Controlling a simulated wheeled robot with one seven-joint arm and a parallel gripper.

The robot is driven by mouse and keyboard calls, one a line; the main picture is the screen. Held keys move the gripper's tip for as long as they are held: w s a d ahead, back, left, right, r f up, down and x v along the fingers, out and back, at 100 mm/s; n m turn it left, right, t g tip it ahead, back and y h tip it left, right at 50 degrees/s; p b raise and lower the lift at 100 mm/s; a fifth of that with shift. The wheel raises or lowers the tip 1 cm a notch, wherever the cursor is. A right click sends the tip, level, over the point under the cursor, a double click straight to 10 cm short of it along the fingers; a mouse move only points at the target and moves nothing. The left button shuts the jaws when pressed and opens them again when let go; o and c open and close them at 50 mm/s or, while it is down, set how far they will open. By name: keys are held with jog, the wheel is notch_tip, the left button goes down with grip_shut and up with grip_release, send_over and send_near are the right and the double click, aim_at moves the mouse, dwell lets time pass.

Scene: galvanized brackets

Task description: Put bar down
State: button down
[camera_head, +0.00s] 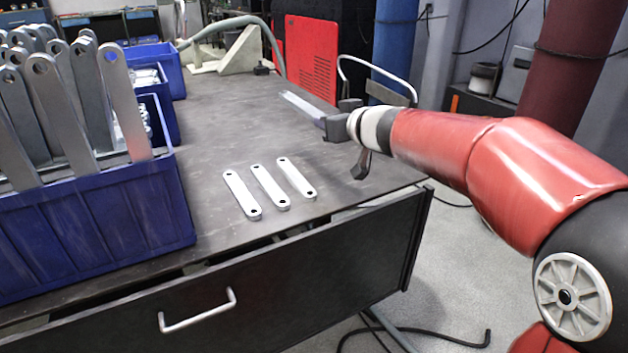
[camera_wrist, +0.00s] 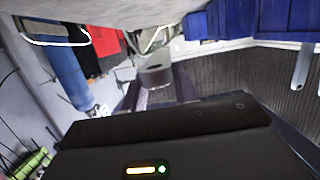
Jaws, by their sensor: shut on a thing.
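My gripper (camera_head: 328,124) is at the right side of the workbench, shut on a flat grey metal bar (camera_head: 302,105). The bar points away from the gripper toward the upper left and looks close to level. I cannot tell whether it touches the bench top. In the wrist view the gripper's dark body fills the bottom, and a grey piece (camera_wrist: 155,74), seemingly the held bar's end, shows between the fingers. Three bars lie side by side on the bench front: a left one (camera_head: 241,194), a middle one (camera_head: 269,187) and a right one (camera_head: 296,178).
A blue bin (camera_head: 100,225) full of upright bars stands at the left of the bench (camera_head: 225,120), with smaller blue bins (camera_head: 165,62) behind it. A red panel (camera_head: 311,60) and a blue cylinder (camera_head: 395,45) stand behind.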

send_over(329, 192)
notch_tip(329, 192, down, 10)
jog(key=shift+f, duration=0.2)
jog(key=shift+f+b, duration=0.5)
jog(key=shift+f, duration=2.1)
jog(key=shift+f, duration=0.15)
jog(key=c, duration=1.5)
grip_release()
jog(key=shift+o, duration=0.7)
